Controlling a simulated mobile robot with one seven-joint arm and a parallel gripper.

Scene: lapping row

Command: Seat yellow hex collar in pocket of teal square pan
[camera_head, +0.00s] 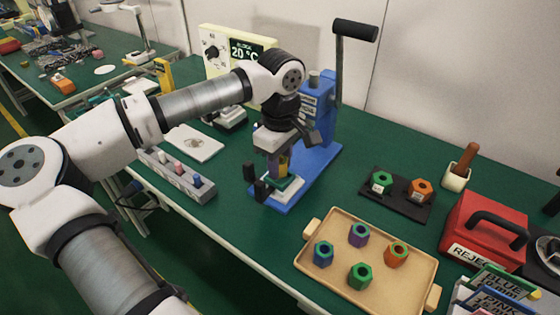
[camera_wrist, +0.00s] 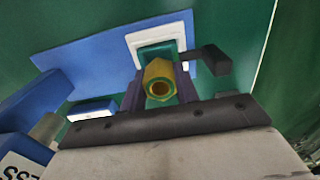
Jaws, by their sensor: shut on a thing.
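The yellow hex collar (camera_wrist: 160,82) is held between the fingers of my gripper (camera_wrist: 160,92), seen end-on in the wrist view. In the head view the collar (camera_head: 284,167) is a small yellow patch at the fingertips of my gripper (camera_head: 279,165). The teal square pan (camera_wrist: 150,50) lies on a white plate on the blue press base, just beyond the collar. In the head view the pan (camera_head: 281,184) shows below the fingers. The collar hides part of the pan, and I cannot tell whether they touch.
The blue press (camera_head: 318,125) with its lever stands right behind my gripper. A tan tray (camera_head: 330,283) with several coloured collars lies at front right. A black holder (camera_head: 398,207) with green and orange collars and a red REJECT box (camera_head: 482,232) stand farther right. A grey block with pegs (camera_head: 170,176) is left.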

